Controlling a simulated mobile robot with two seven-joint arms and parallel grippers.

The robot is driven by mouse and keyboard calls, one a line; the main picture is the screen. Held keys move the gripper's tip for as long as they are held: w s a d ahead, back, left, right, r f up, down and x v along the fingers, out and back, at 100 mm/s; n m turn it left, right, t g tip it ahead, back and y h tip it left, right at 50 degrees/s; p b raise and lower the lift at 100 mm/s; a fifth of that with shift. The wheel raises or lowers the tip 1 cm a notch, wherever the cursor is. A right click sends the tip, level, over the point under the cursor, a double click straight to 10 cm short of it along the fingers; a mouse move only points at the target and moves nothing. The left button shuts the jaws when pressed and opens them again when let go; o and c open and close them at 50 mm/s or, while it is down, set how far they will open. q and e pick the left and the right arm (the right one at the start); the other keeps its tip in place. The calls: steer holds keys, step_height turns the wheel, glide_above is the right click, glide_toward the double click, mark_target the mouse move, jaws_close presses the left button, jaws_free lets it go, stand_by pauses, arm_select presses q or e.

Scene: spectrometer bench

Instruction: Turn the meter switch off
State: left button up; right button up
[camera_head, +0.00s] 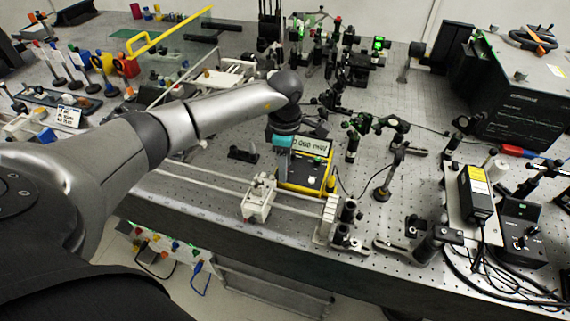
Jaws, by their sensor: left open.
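The meter (303,176) is a yellow box with a dark front and a pale display (311,146). It stands near the front middle of the bench. Its display shows dark characters that are too small to read surely. Small knobs or switches show on its face, but I cannot tell which is the switch or how it is set. My left arm reaches in from the left, bent downward at its end. My left gripper (283,142), with teal at its tip, is open at the meter's upper left corner. It hides part of that corner, and I cannot tell whether it touches. My right gripper is out of view.
A white rail with a carriage (259,198) runs along the bench front, close by the meter. Posts and optics stand behind it. A black box with a yellow label (478,193) and a dark instrument (513,98) stand at the right. Cables lie at the front right.

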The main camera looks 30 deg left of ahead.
arm_select(q)
jaws_close()
stand_by(0.5)
